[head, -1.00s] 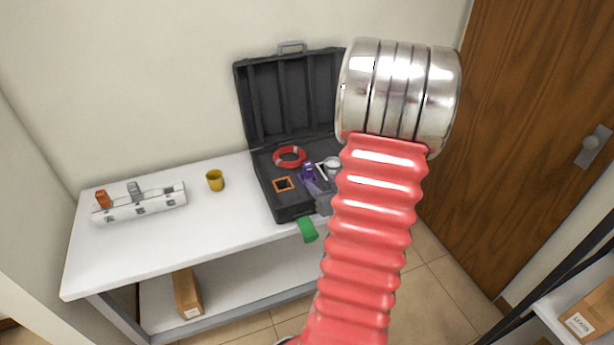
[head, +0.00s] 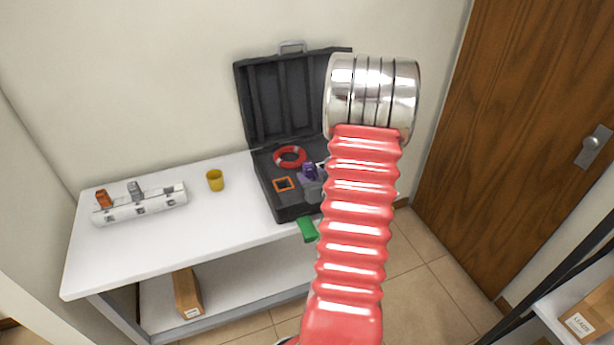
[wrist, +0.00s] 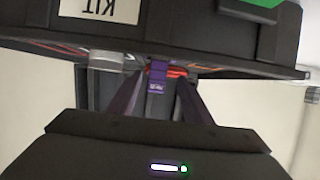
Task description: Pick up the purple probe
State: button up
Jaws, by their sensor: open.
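The purple probe (head: 309,170) stands in the open black case (head: 262,190) on the white table. In the wrist view the purple probe (wrist: 157,75) shows between the two dark fingers of my gripper (wrist: 158,88). The fingers are apart, one on each side of it, and I cannot tell if they touch it. My red arm covers the right side of the case.
A red ring (head: 290,157) and an orange square frame (head: 284,184) lie in the case near the probe. A green tag (head: 307,229) hangs at its front. A yellow cup (head: 215,180) and a white rack (head: 140,206) stand left on the table.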

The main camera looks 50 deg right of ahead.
aim_at(310, 173)
jog(key=shift+x, duration=2.55)
jog(key=shift+d, duration=0.15)
grip_shut()
